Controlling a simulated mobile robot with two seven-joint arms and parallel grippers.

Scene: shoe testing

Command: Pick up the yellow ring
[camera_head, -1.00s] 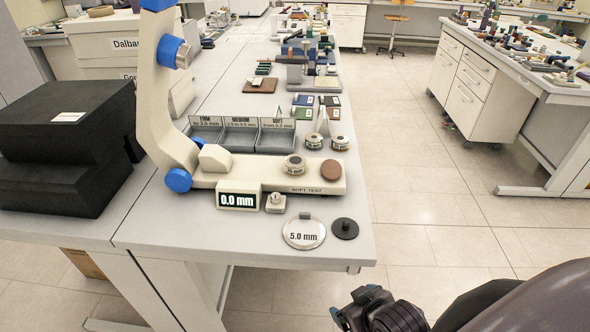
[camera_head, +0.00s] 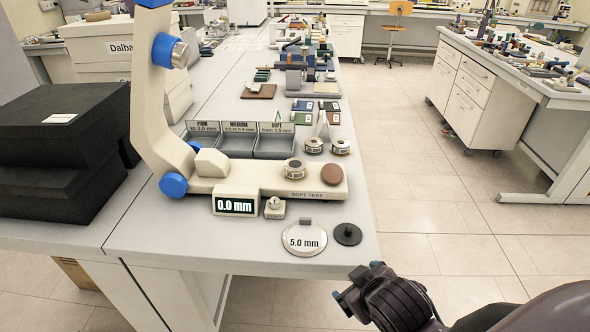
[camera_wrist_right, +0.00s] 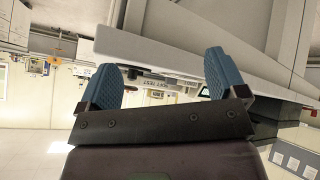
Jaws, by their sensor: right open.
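I cannot make out a clearly yellow ring in either view. Small round metal pieces that could be rings stand by the tester: one (camera_head: 293,168) on its base, and two (camera_head: 313,145) (camera_head: 340,147) behind it on the table. Their colour bands are too small to tell. My right gripper (camera_head: 354,284) is just off the table's front right corner, empty and apart from these pieces. In the right wrist view its two blue fingers (camera_wrist_right: 160,82) stand wide apart with nothing between them. My left gripper is not in view.
The white soft tester (camera_head: 270,188) has a tall curved arm. A 5.0 mm disc (camera_head: 303,240) and a black knobbed disc (camera_head: 347,234) lie near the front edge. Grey bins (camera_head: 238,143) stand behind the tester. Black blocks (camera_head: 60,150) are at left.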

